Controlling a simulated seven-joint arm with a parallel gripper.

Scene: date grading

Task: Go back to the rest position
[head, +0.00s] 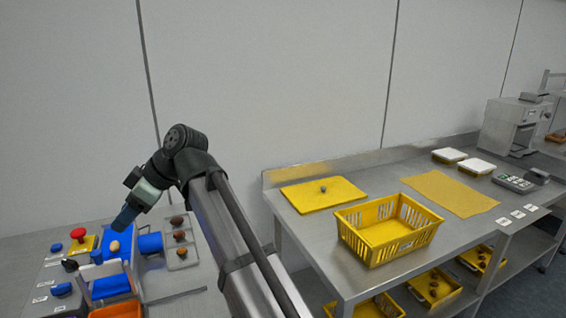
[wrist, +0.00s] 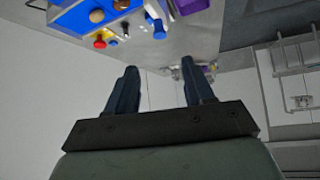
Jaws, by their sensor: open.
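In the head view my gripper (head: 124,216) hangs at the left, above the bench with the blue items. Its fingers point down and to the left. In the wrist view the two dark fingers of my gripper (wrist: 158,90) stand apart with nothing between them. The gripper is open and empty. A grey sorting tray (head: 181,256) with several brown dates lies to the right of the gripper on the same bench.
A red button on a yellow base (head: 82,243), a blue tray (head: 118,244) and an orange bin (head: 116,310) crowd the left bench. A yellow basket (head: 385,240), a yellow board (head: 323,202) and a yellow mat (head: 449,193) lie on the steel table at right.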

